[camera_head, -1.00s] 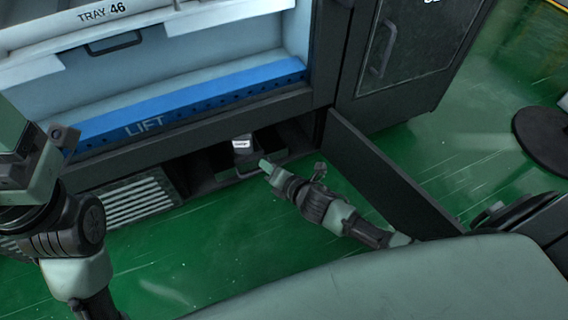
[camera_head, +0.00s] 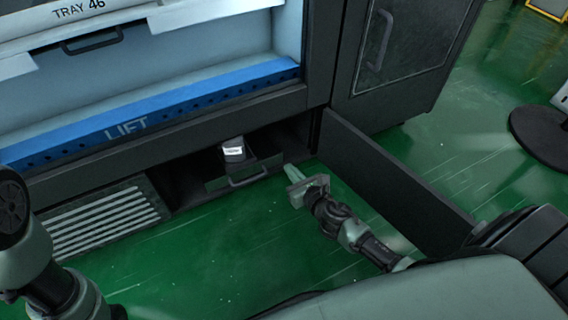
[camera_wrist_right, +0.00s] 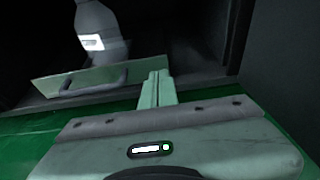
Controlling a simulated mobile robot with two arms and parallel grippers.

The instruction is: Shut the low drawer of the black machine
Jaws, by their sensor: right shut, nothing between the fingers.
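The low drawer (camera_head: 216,185) is in the dark opening at the base of the black machine (camera_head: 160,148). Its front panel (camera_wrist_right: 60,88) and bar handle (camera_head: 248,180) face me, and the handle also shows in the wrist view (camera_wrist_right: 94,79). A grey bottle with a white label (camera_head: 233,150) stands in or just behind the drawer; its foot is hidden. My right gripper (camera_head: 288,171) is shut and empty, just right of the handle and apart from it. Its closed fingers (camera_wrist_right: 157,88) point at the opening. My left arm shows at the left edge, but its gripper does not.
An open dark flap door (camera_head: 395,180) stands out from the machine, right of my right arm. A slatted vent (camera_head: 100,222) is left of the opening. A round black base (camera_head: 540,132) stands at far right. Green floor (camera_head: 215,250) is clear in front.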

